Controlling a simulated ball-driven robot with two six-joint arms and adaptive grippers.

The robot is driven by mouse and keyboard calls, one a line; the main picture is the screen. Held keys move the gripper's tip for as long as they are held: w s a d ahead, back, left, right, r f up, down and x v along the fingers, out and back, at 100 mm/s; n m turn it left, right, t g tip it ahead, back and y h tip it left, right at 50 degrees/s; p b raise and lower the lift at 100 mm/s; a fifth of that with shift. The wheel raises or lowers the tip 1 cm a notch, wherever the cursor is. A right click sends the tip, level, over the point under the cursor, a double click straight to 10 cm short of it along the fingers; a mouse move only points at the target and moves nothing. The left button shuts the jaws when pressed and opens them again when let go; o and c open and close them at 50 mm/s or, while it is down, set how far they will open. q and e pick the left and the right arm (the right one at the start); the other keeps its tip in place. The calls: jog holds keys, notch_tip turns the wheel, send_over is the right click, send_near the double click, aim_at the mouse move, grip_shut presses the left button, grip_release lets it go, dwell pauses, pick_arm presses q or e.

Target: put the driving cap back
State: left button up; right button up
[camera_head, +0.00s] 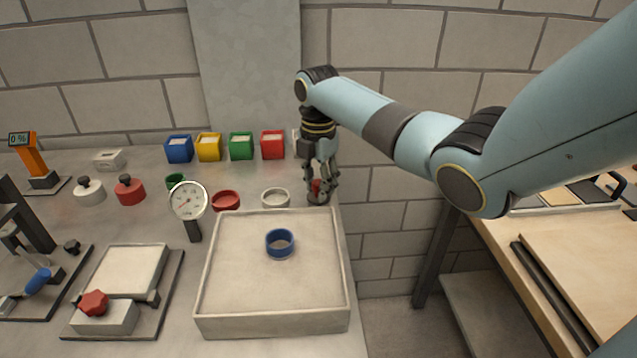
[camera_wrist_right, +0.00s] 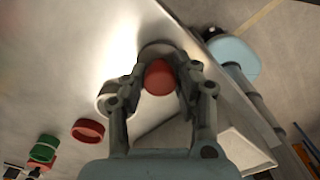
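A small dark grey round piece with a red knob (camera_head: 317,197) stands on the table's right edge, behind the sand tray; I take it for the driving cap. In the right wrist view the red knob (camera_wrist_right: 158,77) lies between my fingertips, with part of a grey base behind it. My right gripper (camera_head: 321,190) points down over it, fingers on either side of the knob and looking wider than it; contact is not clear. A blue ring (camera_head: 280,243) sits on the sand in the square tray (camera_head: 273,324). My left gripper is not in view.
Coloured boxes (camera_head: 241,146) line the back. Red and white weights (camera_head: 130,190) stand left. A gap separates this table from a wooden bench (camera_head: 590,260) at right.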

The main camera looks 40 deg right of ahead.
aim_at(318, 182)
jog(key=o, duration=0.4)
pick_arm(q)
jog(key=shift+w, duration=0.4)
pick_arm(e)
jog(key=shift+r, duration=0.1)
pick_arm(q)
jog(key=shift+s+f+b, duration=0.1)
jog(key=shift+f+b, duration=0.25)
jog(key=shift+b, duration=0.05)
pick_arm(e)
notch_tip(318, 182, up, 12)
jog(key=shift+r, duration=0.1)
